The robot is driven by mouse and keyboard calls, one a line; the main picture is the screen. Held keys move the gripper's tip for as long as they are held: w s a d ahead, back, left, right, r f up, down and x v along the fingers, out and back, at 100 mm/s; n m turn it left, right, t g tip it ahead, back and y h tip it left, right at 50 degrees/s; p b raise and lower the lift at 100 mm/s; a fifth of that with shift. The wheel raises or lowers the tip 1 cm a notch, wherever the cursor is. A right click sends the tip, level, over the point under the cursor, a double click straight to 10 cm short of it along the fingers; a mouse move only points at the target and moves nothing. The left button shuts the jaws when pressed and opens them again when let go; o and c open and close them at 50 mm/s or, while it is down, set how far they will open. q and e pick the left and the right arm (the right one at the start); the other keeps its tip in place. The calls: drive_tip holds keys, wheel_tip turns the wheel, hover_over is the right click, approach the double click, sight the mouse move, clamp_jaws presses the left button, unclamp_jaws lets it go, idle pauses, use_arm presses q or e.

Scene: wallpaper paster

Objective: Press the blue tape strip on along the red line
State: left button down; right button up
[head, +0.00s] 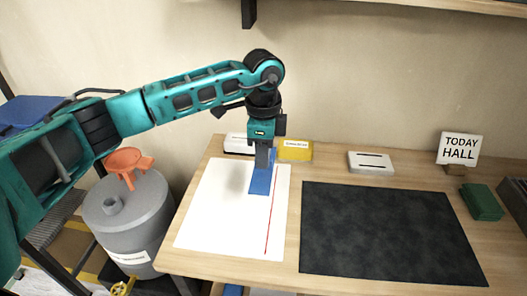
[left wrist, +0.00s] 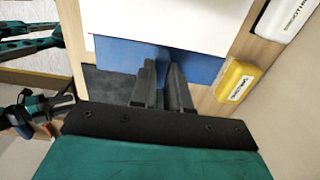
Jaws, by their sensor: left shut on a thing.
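The blue tape strip (head: 260,183) is in my left gripper (head: 263,163), which is shut on its upper end and points down over the white sheet (head: 215,205). The strip hangs at the sheet's upper right part, close to the left side of the thin red line (head: 270,215). I cannot tell whether its lower end touches the sheet. In the left wrist view the gripper fingers (left wrist: 163,85) are close together, with the blue strip (left wrist: 115,52) spreading wide beyond them and the white sheet (left wrist: 165,17) behind. My right gripper cannot be made out.
A yellow box (head: 296,151) and a white box (head: 236,144) stand behind the sheet. A dark mat (head: 390,235) lies to its right. A slotted white block (head: 371,162), a sign (head: 460,148) and a green block (head: 482,202) stand farther right. A grey canister (head: 130,215) is left of the table.

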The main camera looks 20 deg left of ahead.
use_arm(q)
drive_tip(key=shift+f+b, duration=0.45)
drive_tip(key=shift+f, duration=0.3)
wheel_tip(320, 180, down, 7)
drive_tip(key=b, duration=0.4)
drive_tip(key=shift+r, duration=0.15)
drive_tip(key=shift+f, duration=0.4)
use_arm(e)
drive_tip(key=shift+w+a+f+y, duration=0.2)
drive_tip(key=shift+w+a+f, duration=0.15)
drive_tip(key=shift+a+f, duration=0.2)
drive_tip(key=shift+w+a+f+y, duration=0.2)
drive_tip(key=shift+w+a+f, duration=0.15)
drive_tip(key=shift+a+f, duration=0.15)
drive_tip(key=shift+s+f, duration=0.15)
use_arm(q)
drive_tip(key=shift+f+b, duration=0.35)
use_arm(e)
drive_tip(key=shift+s+f, duration=0.1)
drive_tip(key=shift+f, duration=0.15)
use_arm(q)
drive_tip(key=shift+f+b, duration=0.6)
drive_tip(key=shift+f, duration=0.6)
use_arm(e)
drive_tip(key=shift+w+d+f, duration=0.1)
drive_tip(key=shift+w+f, duration=0.15)
drive_tip(key=shift+f, duration=0.25)
drive_tip(key=shift+s+r, duration=0.1)
drive_tip(key=shift+r, duration=0.05)
